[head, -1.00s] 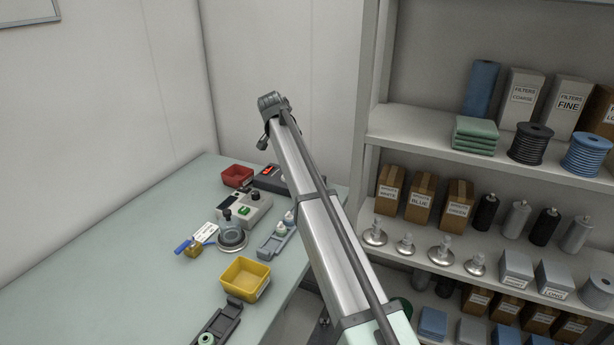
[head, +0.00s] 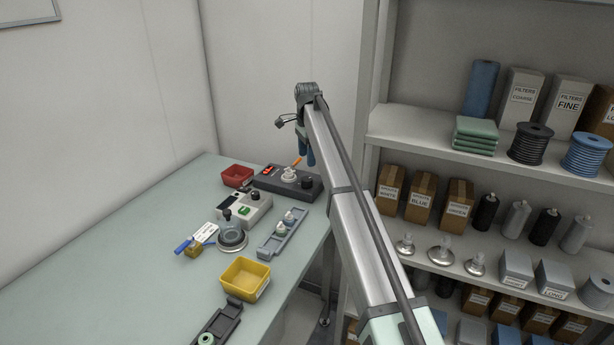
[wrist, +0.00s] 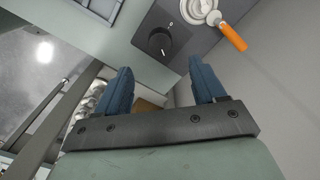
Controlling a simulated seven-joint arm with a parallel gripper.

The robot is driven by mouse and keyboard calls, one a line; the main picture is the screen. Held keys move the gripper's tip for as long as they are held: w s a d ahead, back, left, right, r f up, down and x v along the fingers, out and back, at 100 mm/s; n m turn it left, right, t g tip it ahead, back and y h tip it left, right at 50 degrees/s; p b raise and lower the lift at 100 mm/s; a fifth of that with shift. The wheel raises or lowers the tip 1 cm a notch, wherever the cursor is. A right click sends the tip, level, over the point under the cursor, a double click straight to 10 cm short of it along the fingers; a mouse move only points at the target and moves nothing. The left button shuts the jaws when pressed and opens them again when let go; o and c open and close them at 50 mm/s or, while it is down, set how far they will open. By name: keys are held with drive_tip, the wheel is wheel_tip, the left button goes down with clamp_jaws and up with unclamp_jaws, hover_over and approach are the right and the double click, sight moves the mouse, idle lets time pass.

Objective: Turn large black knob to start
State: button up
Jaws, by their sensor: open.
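The large black knob (head: 307,183) sits on the right part of a dark grey control box (head: 269,183) at the back right of the table. In the wrist view the knob (wrist: 160,42) shows a white pointer line, with a small "0" mark near it on the box face. My gripper (wrist: 162,75) has two blue fingers, spread wide with nothing between them. In the wrist view the knob lies just beyond the gap between the fingertips, apart from them. In the head view the blue fingers (head: 307,152) hang above and behind the knob, partly hidden by my arm.
A white round fitting (head: 289,175) and an orange-handled part (head: 297,162) are on the box, left of the knob. Shelving stands to the right.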

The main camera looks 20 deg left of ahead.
sight(307, 179)
wheel_tip(307, 179, down, 9)
drive_tip(key=shift+r, duration=0.2)
drive_tip(key=shift+c, duration=0.2)
drive_tip(key=c, duration=1)
